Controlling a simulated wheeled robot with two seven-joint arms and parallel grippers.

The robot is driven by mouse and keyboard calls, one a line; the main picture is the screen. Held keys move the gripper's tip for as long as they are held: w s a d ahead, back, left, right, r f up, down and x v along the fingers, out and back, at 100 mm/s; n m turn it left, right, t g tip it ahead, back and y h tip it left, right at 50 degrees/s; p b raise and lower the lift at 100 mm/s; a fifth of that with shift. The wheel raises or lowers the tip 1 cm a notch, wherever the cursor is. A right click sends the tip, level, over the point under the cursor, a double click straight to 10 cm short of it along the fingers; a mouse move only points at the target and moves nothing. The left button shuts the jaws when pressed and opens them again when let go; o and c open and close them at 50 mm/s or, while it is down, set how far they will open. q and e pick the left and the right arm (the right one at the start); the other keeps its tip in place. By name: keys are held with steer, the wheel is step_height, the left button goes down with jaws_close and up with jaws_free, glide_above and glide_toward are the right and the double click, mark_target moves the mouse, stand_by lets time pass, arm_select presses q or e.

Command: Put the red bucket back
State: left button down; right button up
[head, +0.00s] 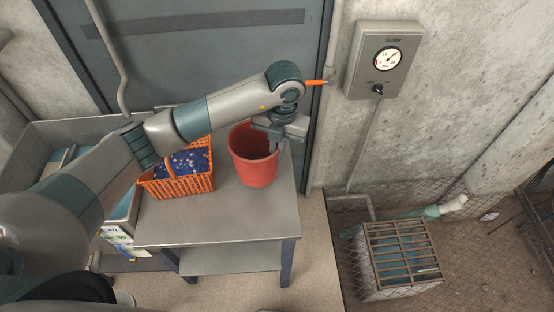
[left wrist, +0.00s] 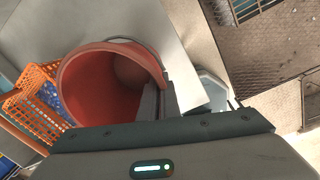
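The red bucket (head: 255,168) stands upright on the right part of a grey metal table, its open mouth up. It looks empty inside. In the left wrist view the bucket (left wrist: 85,85) fills the left middle, with a thin grey wire handle along its rim. My left gripper (head: 277,145) reaches down at the bucket's right rim. In the left wrist view its fingers (left wrist: 161,102) are close together, one inside and one outside the wall, with the rim between them. They look shut on it. My right gripper is in neither view.
An orange basket (head: 178,183) with blue contents stands left of the bucket. The table (head: 215,220) has free room in front. A grey gauge box (head: 383,60) hangs on the wall at right. A barred crate (head: 400,262) stands on the floor below.

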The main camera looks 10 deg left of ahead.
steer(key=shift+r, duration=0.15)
